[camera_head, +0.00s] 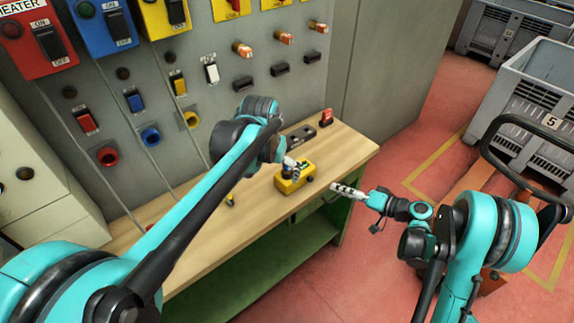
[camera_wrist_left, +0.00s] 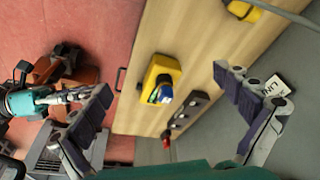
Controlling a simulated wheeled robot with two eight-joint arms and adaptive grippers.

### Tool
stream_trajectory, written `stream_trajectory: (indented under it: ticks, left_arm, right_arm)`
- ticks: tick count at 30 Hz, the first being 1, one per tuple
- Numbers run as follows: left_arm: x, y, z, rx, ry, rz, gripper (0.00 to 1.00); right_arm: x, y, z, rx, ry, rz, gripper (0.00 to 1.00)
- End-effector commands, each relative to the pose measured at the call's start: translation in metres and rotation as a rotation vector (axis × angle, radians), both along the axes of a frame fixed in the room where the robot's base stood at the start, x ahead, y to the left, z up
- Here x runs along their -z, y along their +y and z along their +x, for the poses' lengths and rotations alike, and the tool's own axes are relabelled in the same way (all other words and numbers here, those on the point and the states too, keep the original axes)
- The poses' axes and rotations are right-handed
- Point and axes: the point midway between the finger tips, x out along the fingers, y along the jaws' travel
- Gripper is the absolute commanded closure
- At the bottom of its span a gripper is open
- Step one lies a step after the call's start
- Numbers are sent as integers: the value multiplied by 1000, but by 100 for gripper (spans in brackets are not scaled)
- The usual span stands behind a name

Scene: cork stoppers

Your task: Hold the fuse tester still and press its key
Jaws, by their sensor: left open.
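The fuse tester (camera_head: 296,184) is a yellow box with a blue, white and dark part on top, standing on the wooden workbench (camera_head: 222,257). It also shows in the left wrist view (camera_wrist_left: 163,66), centred beyond the fingers. My left gripper (camera_wrist_left: 163,80) is wide open and empty, its dark pads to either side of the tester in that view, apart from it. In the head view, my left wrist hides most of that gripper. My right gripper (camera_head: 347,190) is slim and looks shut, off the bench's front edge to the tester's right, not touching it.
A dark strip with several knobs (camera_wrist_left: 191,110) and a red item (camera_head: 326,117) stand behind the tester. A yellow item (camera_head: 230,200) lies left of it. The grey wall panel (camera_head: 215,100) with switches rises behind the bench. Grey crates (camera_head: 540,100) stand at right.

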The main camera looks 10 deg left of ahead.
Motion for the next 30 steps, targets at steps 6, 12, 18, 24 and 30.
stream_trajectory:
  ticks: [6,12,18,24,30]
  left_arm:
    - [28,-7,58,26,112,7,0]
    - [59,-12,94,44,196,11,0]
    - [79,-14,110,53,241,13,0]
    - [96,-15,113,56,250,14,0]
    - [128,-14,113,55,249,14,0]
  right_arm:
    - [0,0,0,0,0,0,66]
    - [0,0,0,0,0,0,66]
    - [0,0,0,0,0,0,66]
    - [0,0,0,0,0,0,66]
    - [0,0,0,0,0,0,66]
